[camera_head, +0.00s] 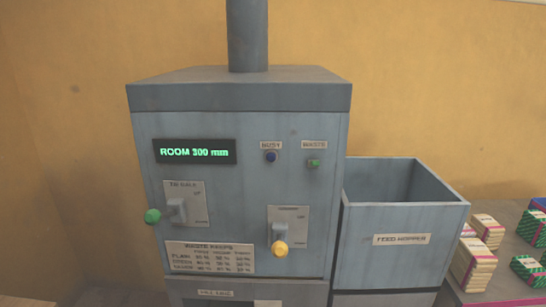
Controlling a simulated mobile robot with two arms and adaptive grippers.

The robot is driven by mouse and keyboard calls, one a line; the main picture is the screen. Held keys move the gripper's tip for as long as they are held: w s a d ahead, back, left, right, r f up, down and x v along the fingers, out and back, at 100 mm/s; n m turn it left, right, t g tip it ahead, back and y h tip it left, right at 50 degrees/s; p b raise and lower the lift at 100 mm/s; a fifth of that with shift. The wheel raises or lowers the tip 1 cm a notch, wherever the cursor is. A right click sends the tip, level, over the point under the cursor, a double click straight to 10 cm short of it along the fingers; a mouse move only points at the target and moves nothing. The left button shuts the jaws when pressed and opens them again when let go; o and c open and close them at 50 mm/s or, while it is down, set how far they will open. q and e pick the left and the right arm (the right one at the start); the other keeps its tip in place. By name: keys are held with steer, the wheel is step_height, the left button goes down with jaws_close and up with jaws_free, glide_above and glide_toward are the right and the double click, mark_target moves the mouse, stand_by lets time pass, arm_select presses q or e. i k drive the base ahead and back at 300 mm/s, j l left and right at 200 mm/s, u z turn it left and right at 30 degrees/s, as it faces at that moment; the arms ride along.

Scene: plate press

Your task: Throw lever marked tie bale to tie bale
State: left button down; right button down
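The lever with a green knob (152,216) sits on a pale plate (198,190) at the left of the machine front. The plate's blurred heading appears to read tie bale, with small position marks above and below at its right side that I cannot read surely. The lever's grey hub (176,210) is on the plate, and the knob stands out to the left, slightly lower than the hub. Which mark the lever is set to, I cannot tell. Neither of my grippers is in view.
A second lever with a yellow knob (280,249) is to the right, its knob low. Above are a display (195,151) reading "ROOM 300 mm", a blue button (271,157) and a green one (313,163). A feed hopper (402,258) and several bundles (474,264) stand right.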

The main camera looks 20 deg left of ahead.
mark_target(152, 217)
steer(key=u, duration=1.3)
